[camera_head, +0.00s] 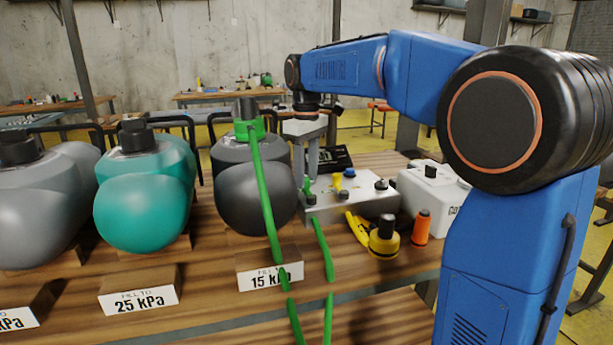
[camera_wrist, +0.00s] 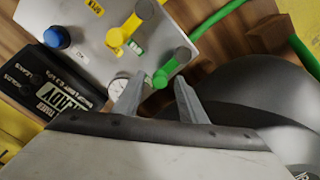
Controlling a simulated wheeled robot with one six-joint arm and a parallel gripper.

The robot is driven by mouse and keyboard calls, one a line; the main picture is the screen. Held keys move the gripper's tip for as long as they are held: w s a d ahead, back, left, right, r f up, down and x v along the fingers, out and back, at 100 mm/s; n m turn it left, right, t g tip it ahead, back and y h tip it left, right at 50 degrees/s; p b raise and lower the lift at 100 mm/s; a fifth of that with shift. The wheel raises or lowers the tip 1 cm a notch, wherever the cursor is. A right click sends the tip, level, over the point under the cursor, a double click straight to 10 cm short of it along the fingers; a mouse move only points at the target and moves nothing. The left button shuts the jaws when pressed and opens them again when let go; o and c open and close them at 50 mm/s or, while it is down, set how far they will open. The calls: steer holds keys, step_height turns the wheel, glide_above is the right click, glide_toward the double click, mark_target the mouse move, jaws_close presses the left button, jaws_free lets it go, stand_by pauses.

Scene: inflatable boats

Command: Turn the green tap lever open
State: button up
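The green tap lever (camera_wrist: 170,68) has a grey round end and sits on a grey metal panel (camera_head: 350,205). In the wrist view it lies just beyond and between my fingertips, its grey end towards the right finger. I cannot tell whether a finger touches it. My gripper (camera_wrist: 160,79) is open with nothing held. In the head view my gripper (camera_head: 307,172) points down over the left end of the panel, close above the green tap (camera_head: 307,187).
A yellow tap (camera_wrist: 125,32), a blue knob (camera_wrist: 56,37) and a round gauge (camera_wrist: 117,87) share the panel. A dark grey inflatable boat (camera_head: 256,195) with a green hose (camera_head: 265,190) stands close left of my gripper. A white box (camera_head: 430,192) stands right.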

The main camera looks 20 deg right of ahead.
steer(key=shift+f, duration=0.45)
jaws_close()
